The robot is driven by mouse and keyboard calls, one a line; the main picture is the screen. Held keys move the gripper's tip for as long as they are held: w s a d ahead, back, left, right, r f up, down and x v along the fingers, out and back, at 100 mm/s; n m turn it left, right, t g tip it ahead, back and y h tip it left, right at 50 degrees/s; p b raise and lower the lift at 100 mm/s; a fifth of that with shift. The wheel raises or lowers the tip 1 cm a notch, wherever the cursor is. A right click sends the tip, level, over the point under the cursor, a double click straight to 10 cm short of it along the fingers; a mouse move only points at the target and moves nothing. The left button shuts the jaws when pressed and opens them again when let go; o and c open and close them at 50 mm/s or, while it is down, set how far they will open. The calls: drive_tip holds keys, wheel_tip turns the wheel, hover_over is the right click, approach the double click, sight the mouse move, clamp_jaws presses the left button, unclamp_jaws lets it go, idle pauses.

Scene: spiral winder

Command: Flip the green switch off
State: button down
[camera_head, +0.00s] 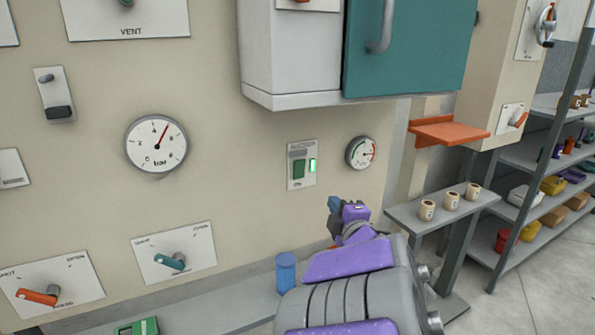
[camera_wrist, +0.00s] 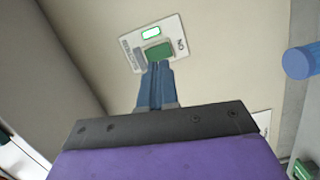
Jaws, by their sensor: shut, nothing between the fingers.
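The green switch (camera_head: 299,168) sits on a small pale plate on the wall, below the grey and teal cabinet. A lit green indicator (camera_head: 312,166) is at its right, and the plate's lettering is too small to read surely. The switch (camera_wrist: 158,53) also shows in the wrist view, with the indicator (camera_wrist: 150,33) lit. My gripper (camera_head: 334,203) is to the lower right of the plate in the head view. In the wrist view its blue fingers (camera_wrist: 156,68) are shut and empty, their tips overlapping the switch's lower edge; I cannot tell whether they touch it.
A round gauge (camera_head: 361,153) is right of the switch, with a larger gauge (camera_head: 156,144) to the left. The teal-doored cabinet (camera_head: 408,45) juts out above. A blue cylinder (camera_head: 286,272) stands on the ledge below. Cups stand on a grey shelf (camera_head: 425,222) at right.

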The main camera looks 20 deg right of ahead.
drive_tip(key=n+t+y, duration=0.1)
drive_tip(key=n+y, duration=0.1)
drive_tip(key=n, duration=0.1)
drive_tip(key=n+y+p, duration=0.1)
drive_tip(key=y+p, duration=0.1)
approach(298, 166)
drive_tip(key=w, duration=0.2)
drive_tip(key=shift+t, duration=0.4)
drive_tip(key=w, duration=0.4)
drive_tip(key=shift+w+d+f+b, duration=0.15)
drive_tip(key=shift+w+d+b, duration=0.05)
drive_tip(key=shift+d+b, duration=0.15)
drive_tip(key=shift+w+a, duration=0.2)
drive_tip(key=shift+w, duration=0.1)
drive_tip(key=shift+a+r, duration=0.2)
drive_tip(key=shift+a, duration=0.1)
